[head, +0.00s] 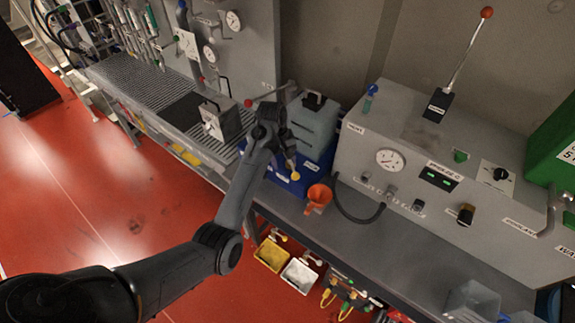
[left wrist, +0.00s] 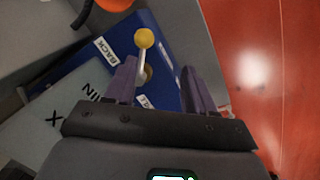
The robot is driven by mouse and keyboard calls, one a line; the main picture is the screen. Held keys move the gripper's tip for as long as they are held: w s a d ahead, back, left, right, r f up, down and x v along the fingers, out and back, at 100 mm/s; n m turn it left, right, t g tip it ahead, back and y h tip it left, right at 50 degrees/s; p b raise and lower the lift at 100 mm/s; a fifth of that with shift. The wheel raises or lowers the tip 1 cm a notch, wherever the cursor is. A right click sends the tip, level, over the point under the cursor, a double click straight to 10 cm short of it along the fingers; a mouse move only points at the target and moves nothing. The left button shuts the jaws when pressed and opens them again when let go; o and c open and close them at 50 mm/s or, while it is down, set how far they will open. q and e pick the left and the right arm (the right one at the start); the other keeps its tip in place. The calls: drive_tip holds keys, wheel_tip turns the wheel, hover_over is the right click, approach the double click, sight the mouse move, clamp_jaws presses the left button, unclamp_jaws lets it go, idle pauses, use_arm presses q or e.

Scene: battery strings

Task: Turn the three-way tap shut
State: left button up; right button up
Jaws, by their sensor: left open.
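The three-way tap shows as a metal lever with a yellow ball end (head: 295,176) at the front of a blue box (head: 312,178). In the left wrist view the yellow ball (left wrist: 144,38) and its lever stand out from the blue surface, beside a "BACK" label. My left gripper (head: 289,158) is open and close to the tap. In the left wrist view the lever lies between the two fingers (left wrist: 160,78), nearer the left finger. I cannot tell whether it touches. The tap body is mostly hidden. My right gripper is not in view.
An orange funnel (head: 319,196) stands just right of the tap. A grey container (head: 314,122) sits on the blue box. A grey console (head: 400,130) with a gauge is on the right. Yellow (head: 271,255) and white (head: 299,275) bins hang below the bench edge.

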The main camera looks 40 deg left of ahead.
sight(294, 171)
use_arm(q)
drive_tip(key=shift+t, duration=0.3)
drive_tip(key=w+f, duration=0.1)
drive_tip(key=f, duration=0.1)
drive_tip(key=w+d+f+p, duration=0.1)
drive_tip(key=f, duration=0.2)
drive_tip(key=w+f, duration=0.1)
drive_tip(key=f, duration=0.1)
drive_tip(key=shift+w+d+f, duration=0.2)
drive_tip(key=shift+w+f, duration=0.1)
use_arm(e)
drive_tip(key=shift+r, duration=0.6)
use_arm(q)
clamp_jaws()
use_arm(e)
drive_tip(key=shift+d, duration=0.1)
